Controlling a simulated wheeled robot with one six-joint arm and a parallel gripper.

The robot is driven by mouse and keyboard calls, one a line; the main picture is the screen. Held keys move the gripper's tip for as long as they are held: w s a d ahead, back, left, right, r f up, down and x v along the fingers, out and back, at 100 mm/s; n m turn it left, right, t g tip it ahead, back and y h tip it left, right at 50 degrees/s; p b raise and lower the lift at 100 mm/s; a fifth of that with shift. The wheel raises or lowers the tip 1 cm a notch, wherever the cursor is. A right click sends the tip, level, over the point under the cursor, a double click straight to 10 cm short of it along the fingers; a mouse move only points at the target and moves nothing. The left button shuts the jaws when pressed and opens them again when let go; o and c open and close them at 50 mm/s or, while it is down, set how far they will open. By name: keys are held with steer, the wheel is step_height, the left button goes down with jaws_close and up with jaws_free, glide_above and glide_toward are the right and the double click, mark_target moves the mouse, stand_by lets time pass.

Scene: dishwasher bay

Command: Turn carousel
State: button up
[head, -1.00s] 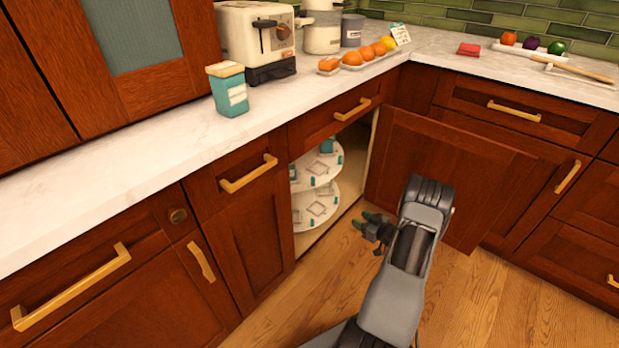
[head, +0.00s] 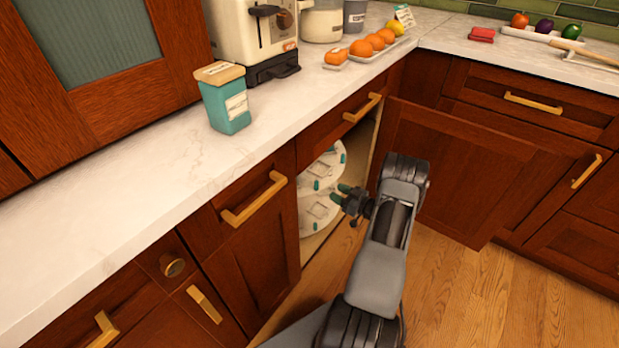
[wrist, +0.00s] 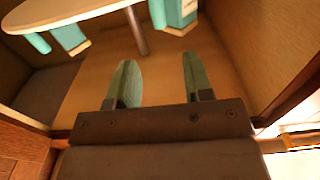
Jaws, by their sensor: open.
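The carousel (head: 318,213) is a white two-tier round rack inside the open corner cabinet, left of centre in the head view. Its tiers carry small teal pieces and pale outlines. My gripper (head: 341,194) is open and empty at the cabinet opening, in front of the carousel's right side. In the wrist view its green fingertips (wrist: 156,75) are apart, below the tier in the picture.
The open cabinet door (head: 465,170) stands right of my arm. A drawer handle (head: 362,107) juts out above the opening. The counter (head: 150,150) holds a teal canister (head: 226,103), a toaster (head: 255,40) and oranges (head: 360,48). Wooden floor (head: 470,290) is free at lower right.

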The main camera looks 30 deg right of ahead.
mark_target(318, 183)
steer(key=b+x, duration=0.2)
steer(key=x, duration=1)
steer(key=shift+b, duration=0.3)
steer(key=shift+r, duration=0.1)
steer(key=shift+s, duration=0.1)
jaws_close()
